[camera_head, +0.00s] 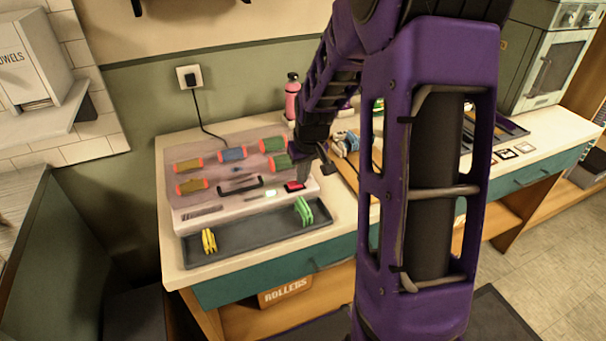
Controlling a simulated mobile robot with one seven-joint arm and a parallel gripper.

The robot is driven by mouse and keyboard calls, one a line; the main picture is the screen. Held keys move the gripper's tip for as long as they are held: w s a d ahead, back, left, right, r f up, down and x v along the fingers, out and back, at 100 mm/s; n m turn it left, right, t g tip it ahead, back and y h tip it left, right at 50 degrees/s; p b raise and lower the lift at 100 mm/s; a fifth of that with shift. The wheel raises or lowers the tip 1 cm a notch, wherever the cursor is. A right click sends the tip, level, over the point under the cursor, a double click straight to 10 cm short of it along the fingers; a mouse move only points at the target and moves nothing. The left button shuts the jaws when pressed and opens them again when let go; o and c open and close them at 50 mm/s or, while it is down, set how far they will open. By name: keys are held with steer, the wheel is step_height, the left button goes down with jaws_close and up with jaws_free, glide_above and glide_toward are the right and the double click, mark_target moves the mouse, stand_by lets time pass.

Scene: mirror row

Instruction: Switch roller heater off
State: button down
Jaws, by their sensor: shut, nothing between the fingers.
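The roller heater (182,215) stands on the counter at left, a pale box with several coloured rollers showing in its top under what looks like a clear lid. A black handle (240,186) runs along its front. A red switch (293,186) sits at the right of its front panel, and a small pale glowing spot (271,193) lies just left of it. My gripper (303,183) is shut and empty, pointing down right beside the red switch. Whether it touches the switch, and which way the switch is tipped, I cannot tell.
A dark tray (260,233) in front of the heater holds yellow clips (209,241) and green clips (304,211). A black cord runs to a wall socket (189,77). A pink bottle (292,100) stands behind. My arm hides part of the counter at right.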

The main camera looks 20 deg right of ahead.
steer(key=shift+a+r, duration=0.2)
steer(key=shift+a, duration=0.55)
steer(key=shift+r, duration=0.15)
steer(key=shift+r+p, duration=0.35)
steer(key=shift+p, duration=0.05)
steer(key=r+p, duration=0.1)
steer(key=r, duration=0.1)
steer(key=d+r+p, duration=0.1)
steer(key=r, duration=0.1)
steer(key=shift+r+p, duration=0.1)
steer(key=shift+p, duration=0.3)
steer(key=d+v, duration=0.1)
steer(key=v, duration=0.7)
steer(key=shift+s+d+r, duration=0.2)
steer(key=shift+s+r, duration=0.1)
